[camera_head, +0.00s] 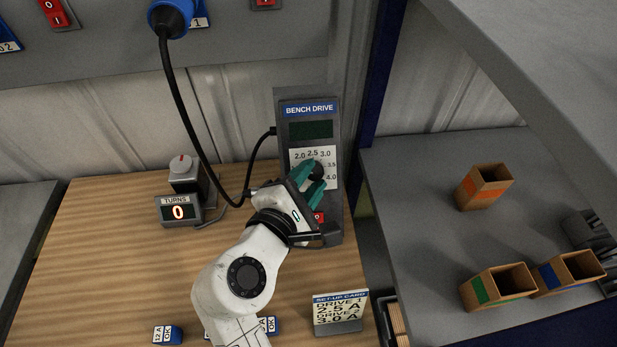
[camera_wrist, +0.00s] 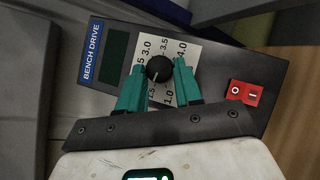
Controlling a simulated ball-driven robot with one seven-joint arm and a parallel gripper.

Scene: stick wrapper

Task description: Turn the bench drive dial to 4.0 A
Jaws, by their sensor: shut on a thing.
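The bench drive (camera_head: 334,218) is a dark upright box with a blue label and a dark, blank display (camera_head: 310,130). Its round black dial (camera_wrist: 158,68) sits on a white scale plate, with 4.0 (camera_head: 331,177) at the right end. My gripper (camera_wrist: 158,80) has its teal fingers on either side of the dial, shut on it. In the head view my gripper (camera_head: 313,182) partly covers the dial and the lower scale. In the wrist view a pale mark on the dial points down, towards the low numbers; the exact reading cannot be told.
A red switch (camera_wrist: 245,94) is below the dial. A turns counter (camera_head: 179,211) reads 0. Blue-and-white blocks (camera_head: 168,335) lie in front. A black cable (camera_head: 185,110) hangs left of the drive. Bins (camera_head: 483,187) stand right.

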